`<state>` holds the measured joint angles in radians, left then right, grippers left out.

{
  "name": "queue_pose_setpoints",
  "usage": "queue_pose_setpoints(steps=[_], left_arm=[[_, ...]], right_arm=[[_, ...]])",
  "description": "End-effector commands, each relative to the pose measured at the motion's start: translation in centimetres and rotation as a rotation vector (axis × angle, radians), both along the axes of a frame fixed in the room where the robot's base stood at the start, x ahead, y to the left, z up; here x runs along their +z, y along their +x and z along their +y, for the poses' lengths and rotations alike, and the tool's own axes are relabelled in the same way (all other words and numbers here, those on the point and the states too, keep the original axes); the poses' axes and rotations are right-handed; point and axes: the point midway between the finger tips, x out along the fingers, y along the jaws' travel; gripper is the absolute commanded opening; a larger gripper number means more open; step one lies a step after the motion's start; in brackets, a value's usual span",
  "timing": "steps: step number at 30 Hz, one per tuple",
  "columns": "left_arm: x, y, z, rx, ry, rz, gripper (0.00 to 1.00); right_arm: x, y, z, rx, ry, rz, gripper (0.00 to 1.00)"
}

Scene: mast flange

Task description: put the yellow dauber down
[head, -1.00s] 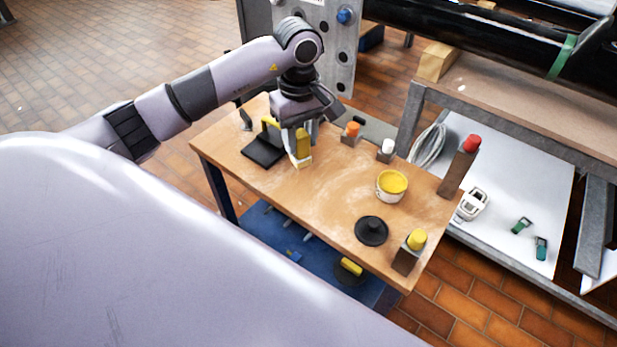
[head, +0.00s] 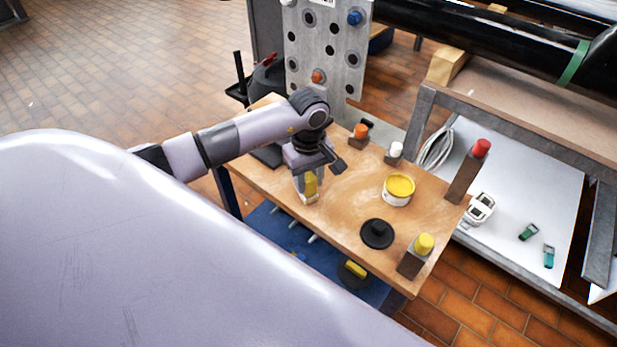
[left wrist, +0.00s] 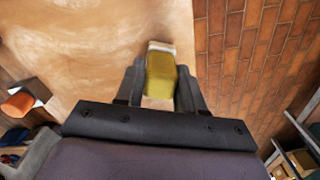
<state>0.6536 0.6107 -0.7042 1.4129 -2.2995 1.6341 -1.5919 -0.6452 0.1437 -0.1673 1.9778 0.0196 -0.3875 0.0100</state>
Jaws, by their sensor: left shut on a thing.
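The yellow dauber (head: 311,184) is a yellow block with a pale end. My left gripper (head: 308,180) is shut on it near the left front edge of the wooden table (head: 345,225). In the left wrist view the dauber (left wrist: 161,75) sits between the two fingers of the left gripper (left wrist: 160,90), with its whitish end beyond them. Its pale end is at or just above the wood; I cannot tell whether it touches. My right gripper is not in view.
A tub of yellow paint (head: 398,191), a black round lid (head: 377,234) and a yellow-topped block (head: 416,255) stand to the right. Orange-topped (head: 359,135) and white-topped (head: 395,153) pieces stand behind. A dark pad (head: 267,156) is partly behind my arm. Bare wood lies right of the gripper.

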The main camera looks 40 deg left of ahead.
Motion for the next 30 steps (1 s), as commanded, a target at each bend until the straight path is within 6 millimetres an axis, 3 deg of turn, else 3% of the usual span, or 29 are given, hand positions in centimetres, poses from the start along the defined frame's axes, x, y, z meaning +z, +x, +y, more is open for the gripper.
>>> queue_pose_setpoints(steps=[4, 5, 6, 7, 20, 30], left_arm=[[-0.4, 0.0, 0.0, 0.0, 0.001, 0.0, 0.08], [-0.3, 0.0, 0.0, 0.0, 0.001, 0.0, 0.45], [-0.2, 0.0, 0.0, 0.0, 0.001, 0.0, 0.57], [-0.2, 0.0, 0.0, 0.0, 0.001, 0.0, 0.64], [0.8, 0.1, 0.1, 0.0, 0.001, -0.002, 0.64], [7.8, 0.1, 0.2, 0.0, 0.003, -0.005, 0.64]], right_arm=[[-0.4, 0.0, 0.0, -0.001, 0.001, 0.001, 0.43], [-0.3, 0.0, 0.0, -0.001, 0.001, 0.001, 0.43], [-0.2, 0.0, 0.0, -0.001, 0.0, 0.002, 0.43], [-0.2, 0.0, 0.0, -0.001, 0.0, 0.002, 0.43], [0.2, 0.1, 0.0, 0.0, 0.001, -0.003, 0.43], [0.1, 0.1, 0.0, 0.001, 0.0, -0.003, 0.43]])
